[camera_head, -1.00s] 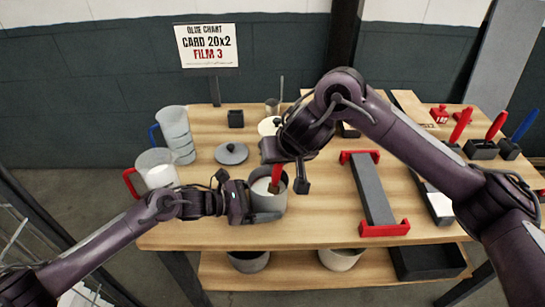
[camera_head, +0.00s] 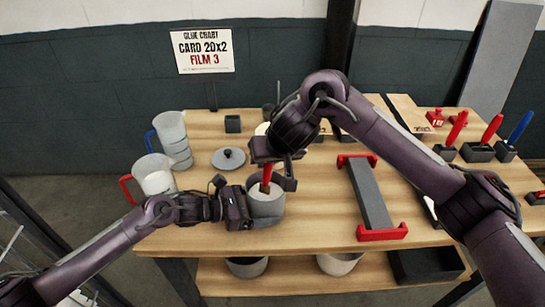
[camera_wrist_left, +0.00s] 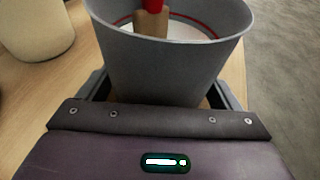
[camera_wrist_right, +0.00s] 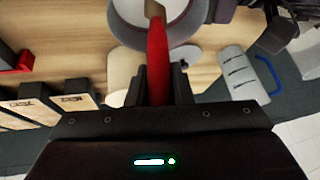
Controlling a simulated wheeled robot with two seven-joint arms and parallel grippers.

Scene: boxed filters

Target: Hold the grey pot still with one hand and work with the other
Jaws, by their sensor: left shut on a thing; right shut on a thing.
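The grey pot (camera_head: 266,207) stands near the front edge of the table, with white contents and a red line inside its wall in the left wrist view (camera_wrist_left: 170,60). My left gripper (camera_head: 262,218) is shut on the pot, a finger on each side of it. My right gripper (camera_head: 275,172) is above the pot, shut on the red handle (camera_wrist_right: 157,62) of a tool. The tool's brown lower end (camera_wrist_left: 151,22) reaches down into the pot. Its tip is hidden in the white contents or behind the rim.
A grey lid (camera_head: 228,158) lies behind the pot. Jugs with a blue handle (camera_head: 173,138) and a red handle (camera_head: 154,174) stand at the left. A grey block with red ends (camera_head: 370,195) lies to the right. Red and blue handled tools stand in dark holders (camera_head: 478,152) far right.

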